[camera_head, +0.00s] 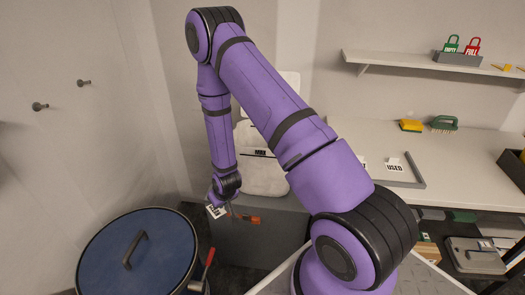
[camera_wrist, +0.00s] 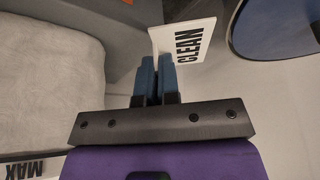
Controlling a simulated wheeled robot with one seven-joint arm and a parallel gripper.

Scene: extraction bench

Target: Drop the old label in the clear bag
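A white label (camera_wrist: 183,41) printed CLEAN sits between the fingertips of my gripper (camera_wrist: 158,65) in the wrist view. The fingers are close together on its lower left corner. In the head view my gripper (camera_head: 222,200) hangs low at the centre left, with the label (camera_head: 216,211) at its tip. A pale, bag-like body (camera_head: 265,174) with a dark strip stands behind and right of it. Its wrinkled surface (camera_wrist: 45,75) fills the left of the wrist view. I cannot tell whether this is the clear bag.
A drum with a blue lid (camera_head: 165,240) stands at the lower left, near my gripper. A red handle (camera_head: 209,257) rises beside it. An orange piece (camera_head: 248,218) lies right of my gripper.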

